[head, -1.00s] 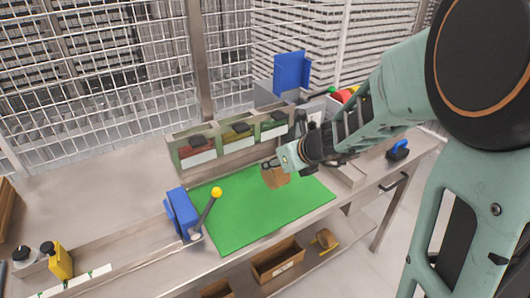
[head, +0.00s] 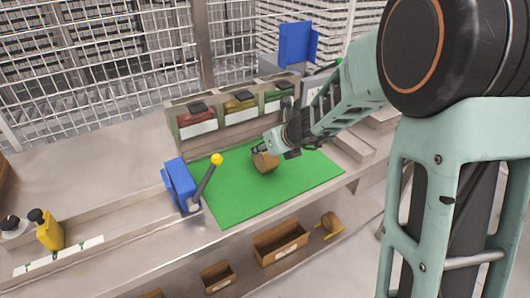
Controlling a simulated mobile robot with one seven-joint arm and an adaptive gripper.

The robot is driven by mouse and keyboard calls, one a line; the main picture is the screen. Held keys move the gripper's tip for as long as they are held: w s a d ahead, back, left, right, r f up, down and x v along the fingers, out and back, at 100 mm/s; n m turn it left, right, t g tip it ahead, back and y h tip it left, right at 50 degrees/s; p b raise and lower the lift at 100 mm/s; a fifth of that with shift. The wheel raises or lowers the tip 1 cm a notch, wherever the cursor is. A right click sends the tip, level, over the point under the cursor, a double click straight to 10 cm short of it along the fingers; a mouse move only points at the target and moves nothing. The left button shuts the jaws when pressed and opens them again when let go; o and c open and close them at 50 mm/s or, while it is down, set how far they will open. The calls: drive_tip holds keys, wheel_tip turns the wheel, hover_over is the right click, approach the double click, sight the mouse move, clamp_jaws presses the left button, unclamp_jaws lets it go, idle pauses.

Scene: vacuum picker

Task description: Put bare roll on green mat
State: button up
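A brown roll (head: 265,161), bare-looking, is at the end of my gripper (head: 262,151) in the head view. My gripper appears shut on the roll's upper edge, though the fingers are small and partly hidden. The green mat (head: 240,205) lies flat on the bench. The roll is over the mat's back middle part. I cannot tell whether it touches the mat or hangs just above it.
A blue device with a yellow-knobbed lever (head: 181,184) stands at the mat's left edge. Several coloured bins sit in a rack (head: 174,104) behind the mat. Another brown roll (head: 331,221) and open cardboard boxes (head: 281,243) are on the lower shelf.

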drive_tip(key=shift+f, duration=0.2)
drive_tip(key=o, duration=1.3)
drive_tip(key=shift+r, duration=0.1)
drive_tip(key=shift+r, duration=0.1)
drive_tip(key=shift+s+r, duration=0.1)
drive_tip(key=shift+r, duration=0.15)
drive_tip(key=p+v, duration=0.4)
drive_tip(key=v, duration=0.7)
drive_tip(key=shift+s+d, duration=0.2)
drive_tip(key=shift+r, duration=0.15)
